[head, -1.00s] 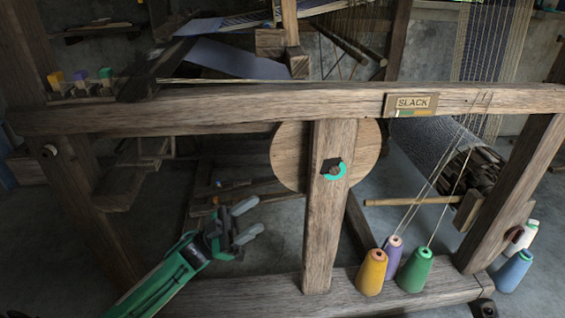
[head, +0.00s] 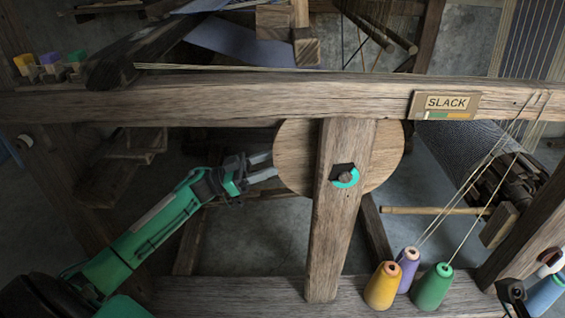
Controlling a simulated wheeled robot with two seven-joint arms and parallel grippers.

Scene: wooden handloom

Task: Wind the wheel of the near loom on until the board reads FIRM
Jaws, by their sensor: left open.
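The near loom's wooden wheel (head: 292,160) is a round disc behind an upright post (head: 337,240). A dark hub with a teal ring (head: 346,176) shows on the post's front. The board (head: 445,104) on the top beam reads SLACK, with a small coloured strip under the word. My left gripper (head: 268,166) is open, its two pale fingers pointing right at the wheel's left rim. I cannot tell whether the fingertips touch the rim. The post hides the wheel's middle. A dark piece at the lower right edge may be part of my right arm; no right gripper shows clearly.
The top beam (head: 230,104) crosses above my left arm. Orange (head: 381,287), purple (head: 408,268) and green (head: 433,288) thread cones stand on the lower beam, with threads rising from them. A rolled cloth beam (head: 470,160) is at the right. Space left of the wheel is fairly open.

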